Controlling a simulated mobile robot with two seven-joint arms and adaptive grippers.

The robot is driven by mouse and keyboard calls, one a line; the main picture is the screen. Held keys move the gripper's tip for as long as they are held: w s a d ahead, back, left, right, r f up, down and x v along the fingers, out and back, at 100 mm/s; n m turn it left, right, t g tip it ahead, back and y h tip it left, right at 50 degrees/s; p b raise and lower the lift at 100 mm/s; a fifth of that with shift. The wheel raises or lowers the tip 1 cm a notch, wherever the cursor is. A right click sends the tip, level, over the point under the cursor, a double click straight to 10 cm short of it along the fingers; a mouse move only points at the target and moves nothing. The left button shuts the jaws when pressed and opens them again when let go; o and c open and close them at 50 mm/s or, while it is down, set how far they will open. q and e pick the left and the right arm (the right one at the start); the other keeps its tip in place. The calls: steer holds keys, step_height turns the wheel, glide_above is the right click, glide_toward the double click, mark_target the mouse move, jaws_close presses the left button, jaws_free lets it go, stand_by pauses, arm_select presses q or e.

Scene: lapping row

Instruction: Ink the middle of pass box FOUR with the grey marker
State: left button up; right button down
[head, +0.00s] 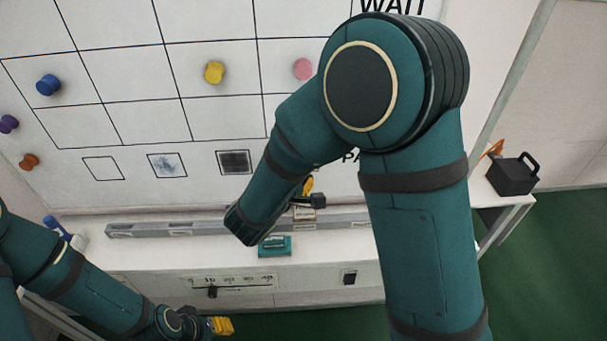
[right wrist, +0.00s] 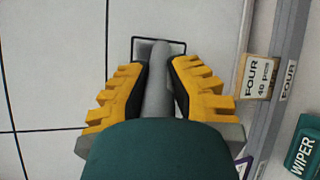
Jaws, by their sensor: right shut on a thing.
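My right gripper (right wrist: 158,66) is shut on the grey marker (right wrist: 157,95). In the right wrist view the marker points at the board, and its far end overlaps the dark outline of a pass box (right wrist: 174,43). The FOUR label stands beside this box. The box's inside is mostly hidden behind the marker, and I cannot tell whether the tip touches the board. In the head view my arm hides most of the right gripper (head: 308,188) and this box. My left gripper (head: 221,325) is low at the front, and its jaw gap is unclear.
Other pass boxes on the board are blank (head: 103,168), scribbled blue-grey (head: 167,166) and filled dark (head: 234,162). Coloured magnets sit above and left. Below runs a grey rail (head: 150,229) with a FOUR card (right wrist: 256,77). A green wiper (head: 275,246) lies in front.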

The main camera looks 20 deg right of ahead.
steer(key=shift+w+a+b, duration=0.9)
steer(key=shift+w+a, duration=0.05)
steer(key=shift+a, duration=2.4)
steer(key=shift+s+d+r+b, duration=0.15)
steer(key=shift+s+d+b, duration=0.2)
steer(key=shift+d, duration=0.85)
steer(key=shift+s+d+r+b, duration=0.15)
steer(key=shift+s+d+b, duration=0.15)
steer(key=shift+d, duration=0.85)
steer(key=shift+s+d+r+b, duration=0.15)
steer(key=shift+s+d+b, duration=0.2)
steer(key=shift+d, duration=0.85)
steer(key=shift+s+a, duration=0.3)
steer(key=shift+s, duration=0.65)
steer(key=shift+s+a, duration=0.25)
steer(key=shift+s, duration=0.7)
steer(key=shift+s+a, duration=0.3)
steer(key=shift+s, duration=0.65)
steer(key=shift+s, duration=0.1)
steer(key=s, duration=0.2)
steer(key=shift+s+a, duration=0.35)
steer(key=shift+a, duration=0.05)
